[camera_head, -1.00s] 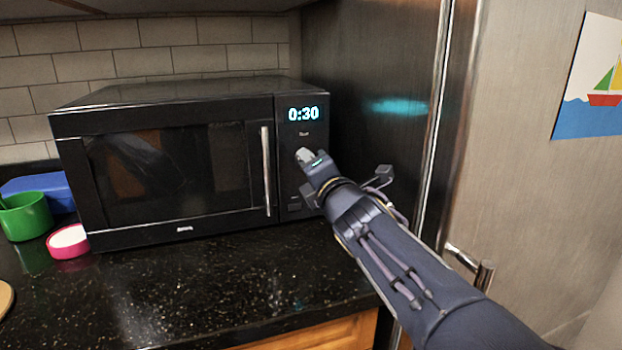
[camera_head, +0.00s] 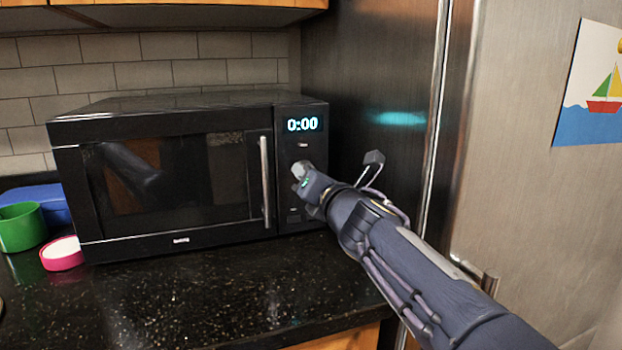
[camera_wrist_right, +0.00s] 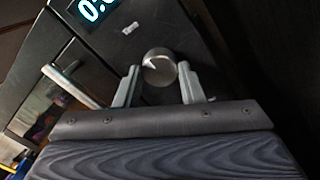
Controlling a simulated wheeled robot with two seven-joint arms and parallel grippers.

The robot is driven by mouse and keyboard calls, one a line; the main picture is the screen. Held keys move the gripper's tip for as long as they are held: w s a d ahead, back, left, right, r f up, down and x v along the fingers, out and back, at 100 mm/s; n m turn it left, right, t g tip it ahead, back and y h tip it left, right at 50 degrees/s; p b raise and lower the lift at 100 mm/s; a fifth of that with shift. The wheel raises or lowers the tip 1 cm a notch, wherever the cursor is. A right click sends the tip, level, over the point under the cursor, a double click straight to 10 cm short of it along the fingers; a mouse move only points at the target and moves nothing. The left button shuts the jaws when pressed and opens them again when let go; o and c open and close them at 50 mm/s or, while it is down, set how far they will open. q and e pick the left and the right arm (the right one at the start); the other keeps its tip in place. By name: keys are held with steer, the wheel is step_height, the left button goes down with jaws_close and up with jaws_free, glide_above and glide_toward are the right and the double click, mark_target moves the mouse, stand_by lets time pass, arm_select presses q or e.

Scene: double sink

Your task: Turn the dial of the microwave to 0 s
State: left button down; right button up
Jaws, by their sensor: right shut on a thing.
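The black microwave (camera_head: 170,185) stands on the dark counter with its door closed. Its display (camera_head: 303,124) reads 0:00 in the head view. The display also shows, partly cut off, in the right wrist view (camera_wrist_right: 95,8). The round silver dial (camera_wrist_right: 159,67) sits between the two fingers of my right gripper (camera_wrist_right: 157,84), which is shut on it. In the head view the right gripper (camera_head: 303,178) reaches the control panel from the right and partly hides the dial (camera_head: 300,168). My left gripper is not in view.
A green cup (camera_head: 22,228), a blue container (camera_head: 45,200) and a pink-rimmed round container (camera_head: 62,254) stand left of the microwave. A metal fridge (camera_head: 380,100) is close on the right. The counter front (camera_head: 190,300) is clear.

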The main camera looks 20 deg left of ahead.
stand_by(0.3)
steer(key=o, duration=1)
steer(key=b+v, duration=0.3)
steer(key=v, duration=0.4)
steer(key=shift+s+d, duration=0.2)
steer(key=shift+s, duration=0.15)
